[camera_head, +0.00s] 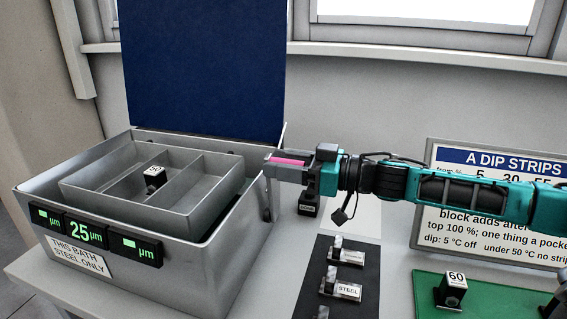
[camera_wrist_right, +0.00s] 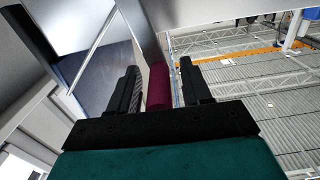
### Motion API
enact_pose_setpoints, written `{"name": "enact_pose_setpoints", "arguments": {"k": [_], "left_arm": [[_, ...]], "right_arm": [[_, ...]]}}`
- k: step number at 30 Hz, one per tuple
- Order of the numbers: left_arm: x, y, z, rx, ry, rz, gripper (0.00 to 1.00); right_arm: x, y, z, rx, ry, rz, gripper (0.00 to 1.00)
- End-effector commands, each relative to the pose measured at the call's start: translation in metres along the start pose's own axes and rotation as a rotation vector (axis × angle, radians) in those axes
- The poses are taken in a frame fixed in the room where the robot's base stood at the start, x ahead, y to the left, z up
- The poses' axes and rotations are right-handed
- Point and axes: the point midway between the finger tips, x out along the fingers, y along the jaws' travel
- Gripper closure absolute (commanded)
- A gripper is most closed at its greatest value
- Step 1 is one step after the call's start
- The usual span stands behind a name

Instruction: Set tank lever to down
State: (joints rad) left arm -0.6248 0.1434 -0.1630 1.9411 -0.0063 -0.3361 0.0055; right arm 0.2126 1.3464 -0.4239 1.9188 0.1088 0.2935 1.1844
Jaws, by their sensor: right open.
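The steel tank (camera_head: 190,262) stands at the left with its dark blue lid panel (camera_head: 205,60) upright behind it. A maroon-pink bar (camera_head: 288,161), apparently the lever's grip, shows at my right gripper (camera_head: 284,163) beside the tank's right wall. In the right wrist view the maroon grip (camera_wrist_right: 159,88) lies between the two fingers of my right gripper (camera_wrist_right: 165,90). The fingers are open, with a gap visible on the grip's right side; whether the left finger touches it I cannot tell. A dark fitting (camera_head: 267,213) sits low on the tank's right side. My left gripper is out of view.
A compartmented tray (camera_head: 215,205) in the tank holds a small labelled block (camera_head: 154,178). The display (camera_head: 86,233) reads 25 µm. Right of the tank lie a dark mat (camera_head: 315,285) with labelled pieces and a green mat (camera_head: 425,300) with a block marked 60 (camera_head: 453,290). A sign stands behind.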

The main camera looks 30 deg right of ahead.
Motion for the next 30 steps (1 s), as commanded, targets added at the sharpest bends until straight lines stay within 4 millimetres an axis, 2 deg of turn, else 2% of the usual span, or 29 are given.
{"name": "enact_pose_setpoints", "arguments": {"k": [5,20,30], "left_arm": [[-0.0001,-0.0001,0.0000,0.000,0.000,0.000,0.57],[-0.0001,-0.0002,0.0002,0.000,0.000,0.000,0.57],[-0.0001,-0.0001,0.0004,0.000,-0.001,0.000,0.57]], "right_arm": [[0.0000,0.0001,0.0001,0.000,0.000,0.000,0.52],[-0.0001,-0.0001,0.0000,0.001,0.000,0.000,0.98],[-0.0001,-0.0002,0.0000,0.003,0.000,0.000,1.00]]}}
